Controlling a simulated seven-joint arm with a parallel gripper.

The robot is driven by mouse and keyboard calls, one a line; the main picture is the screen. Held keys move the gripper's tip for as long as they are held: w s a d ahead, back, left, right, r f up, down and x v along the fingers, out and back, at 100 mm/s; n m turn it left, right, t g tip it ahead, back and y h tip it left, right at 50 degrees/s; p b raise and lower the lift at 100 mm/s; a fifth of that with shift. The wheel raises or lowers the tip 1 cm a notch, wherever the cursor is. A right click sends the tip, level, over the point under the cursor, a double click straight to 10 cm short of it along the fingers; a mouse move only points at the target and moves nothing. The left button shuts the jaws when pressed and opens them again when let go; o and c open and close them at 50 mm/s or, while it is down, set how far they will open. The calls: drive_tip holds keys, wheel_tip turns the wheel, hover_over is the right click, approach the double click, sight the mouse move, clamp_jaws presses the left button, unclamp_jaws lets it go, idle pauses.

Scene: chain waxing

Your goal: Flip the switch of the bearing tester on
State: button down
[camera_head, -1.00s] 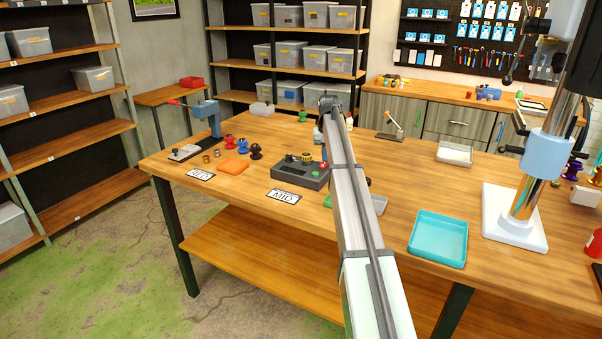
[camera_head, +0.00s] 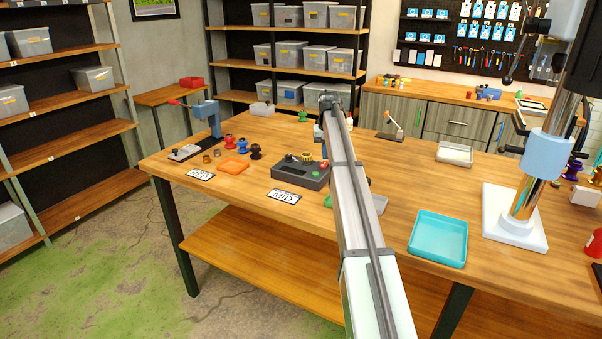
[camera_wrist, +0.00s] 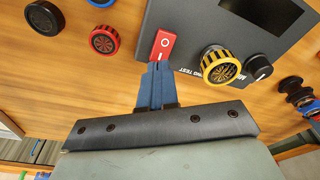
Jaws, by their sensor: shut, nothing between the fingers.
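The bearing tester (camera_head: 290,173) is a dark grey box on the wooden bench, left of my arm in the head view. In the wrist view its panel (camera_wrist: 215,25) carries a red rocker switch (camera_wrist: 165,43) marked with a circle and a line. My gripper (camera_wrist: 158,68) has its blue fingers shut and empty. The tips are at the switch's lower end, by the line mark; I cannot tell whether they touch it. A yellow-ringed knob (camera_wrist: 221,65), a black knob (camera_wrist: 258,68) and a dark screen (camera_wrist: 262,14) are beside the switch.
Red (camera_wrist: 104,39) and black (camera_wrist: 44,17) round parts lie left of the tester in the wrist view. An orange tray (camera_head: 235,166) and several spools are left of it in the head view. A turquoise tray (camera_head: 438,240) is at the right front.

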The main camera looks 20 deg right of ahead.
sight(325, 162)
drive_tip(key=shift+r, duration=2.7)
